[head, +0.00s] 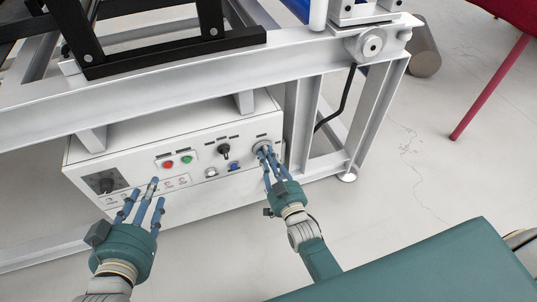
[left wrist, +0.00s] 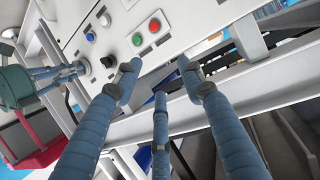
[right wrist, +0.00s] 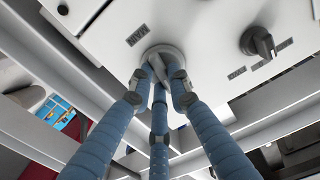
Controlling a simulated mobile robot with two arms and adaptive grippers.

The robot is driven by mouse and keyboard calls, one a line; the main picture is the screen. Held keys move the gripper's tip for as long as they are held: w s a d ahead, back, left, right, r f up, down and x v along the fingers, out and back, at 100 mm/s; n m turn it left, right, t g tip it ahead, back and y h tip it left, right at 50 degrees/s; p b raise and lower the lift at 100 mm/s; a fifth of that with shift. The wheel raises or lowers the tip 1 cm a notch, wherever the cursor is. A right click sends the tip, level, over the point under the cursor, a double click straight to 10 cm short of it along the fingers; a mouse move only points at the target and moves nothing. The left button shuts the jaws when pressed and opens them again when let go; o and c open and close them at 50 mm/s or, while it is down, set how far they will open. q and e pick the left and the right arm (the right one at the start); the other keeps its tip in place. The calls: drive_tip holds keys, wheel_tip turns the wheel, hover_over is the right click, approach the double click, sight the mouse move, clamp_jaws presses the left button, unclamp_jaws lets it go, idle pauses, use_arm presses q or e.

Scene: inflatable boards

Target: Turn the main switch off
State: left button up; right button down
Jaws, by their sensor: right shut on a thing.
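The white control box (head: 200,131) sits under the metal frame in the head view. The main switch, a round grey knob base (head: 261,144), is at the right end of its front panel. My right gripper (head: 265,155) is shut on the main switch. In the right wrist view its fingers (right wrist: 161,68) close together on the round base (right wrist: 163,51) and hide the middle of the knob, so its setting cannot be told. My left gripper (head: 143,196) is open and empty in front of the box's left part; the left wrist view (left wrist: 160,75) shows its fingers spread.
The panel also has a red button (head: 168,165), a green button (head: 187,160), a black rotary knob (head: 223,151) and a blue part (head: 234,167). The frame's leg (head: 372,120) stands right of the box.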

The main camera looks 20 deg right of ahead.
use_arm(q)
drive_tip(key=s+a+f+g+y, duration=0.1)
drive_tip(key=s+f+g, duration=0.1)
drive_tip(key=f, duration=0.3)
drive_tip(key=shift+s+a+g+p, duration=0.25)
drive_tip(key=shift+s+g+p, duration=0.15)
drive_tip(key=shift+s, duration=0.25)
use_arm(e)
drive_tip(key=shift+f+n, duration=0.1)
drive_tip(key=shift+n, duration=0.9)
drive_tip(key=c, duration=1.6)
unclamp_jaws()
drive_tip(key=shift+c, duration=0.2)
drive_tip(key=shift+s, duration=0.1)
drive_tip(key=s, duration=1.2)
drive_tip(key=shift+d, duration=0.2)
drive_tip(key=shift+w, duration=0.1)
